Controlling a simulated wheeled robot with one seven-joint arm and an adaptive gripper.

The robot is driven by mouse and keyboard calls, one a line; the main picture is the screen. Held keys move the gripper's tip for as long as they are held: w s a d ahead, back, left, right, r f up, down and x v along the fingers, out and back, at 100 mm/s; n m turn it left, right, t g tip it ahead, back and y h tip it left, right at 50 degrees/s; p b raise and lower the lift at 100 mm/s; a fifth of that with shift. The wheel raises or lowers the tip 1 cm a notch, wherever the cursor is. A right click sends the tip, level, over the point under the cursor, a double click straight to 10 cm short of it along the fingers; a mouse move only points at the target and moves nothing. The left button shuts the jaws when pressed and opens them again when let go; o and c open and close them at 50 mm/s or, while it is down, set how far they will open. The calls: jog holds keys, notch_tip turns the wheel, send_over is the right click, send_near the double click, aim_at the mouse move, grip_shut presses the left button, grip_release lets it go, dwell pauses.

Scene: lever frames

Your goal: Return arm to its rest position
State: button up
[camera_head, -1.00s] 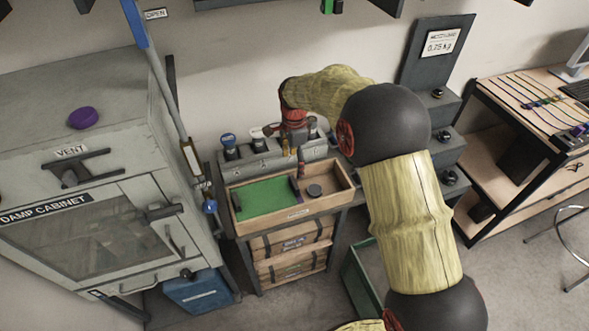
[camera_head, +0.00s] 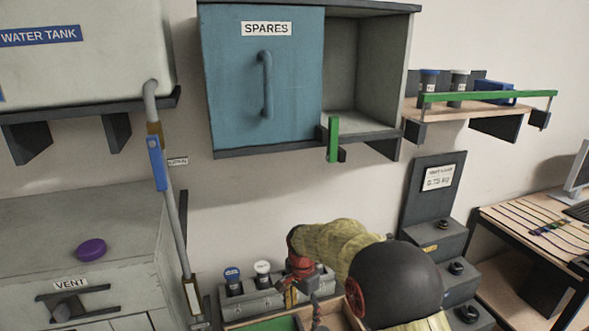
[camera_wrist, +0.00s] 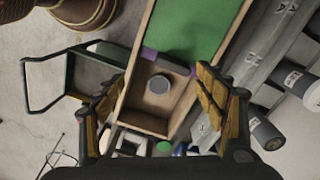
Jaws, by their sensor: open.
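My arm shows at the bottom middle of the head view, with yellow sleeves and dark round joints. My gripper (camera_head: 300,285) hangs in front of the slotted rack, partly hidden by the arm. In the wrist view my gripper (camera_wrist: 160,108) has its two yellow-padded fingers spread apart, with nothing between them close up. Below it in the wrist view lies a wooden tray (camera_wrist: 139,60) with a green mat (camera_wrist: 195,28) and a dark round puck (camera_wrist: 158,84) in its bare part.
A grey rack (camera_head: 250,302) holds capped bottles. Above are a blue SPARES cabinet (camera_head: 265,100), its right bay open, and a shelf (camera_head: 465,112) with a green rail. A grey pipe (camera_head: 172,210) and cabinet (camera_head: 70,220) stand left, a stepped dark stand (camera_head: 438,237) right.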

jog(key=s+d+r+n+t+b, duration=0.1)
jog(key=s+d+r, duration=0.4)
jog(key=s, duration=0.6)
jog(key=s+d+r+n+t+b, duration=0.1)
jog(key=s+d+r+n+t, duration=0.2)
jog(key=s+d+r+n, duration=0.2)
jog(key=s+d+r+n+t+b, duration=0.1)
jog(key=s+d+r, duration=0.5)
jog(key=s, duration=1.1)
jog(key=shift+d+r+n+t, duration=0.25)
jog(key=shift+r+n+t, duration=0.25)
jog(key=shift+r+n, duration=1.25)
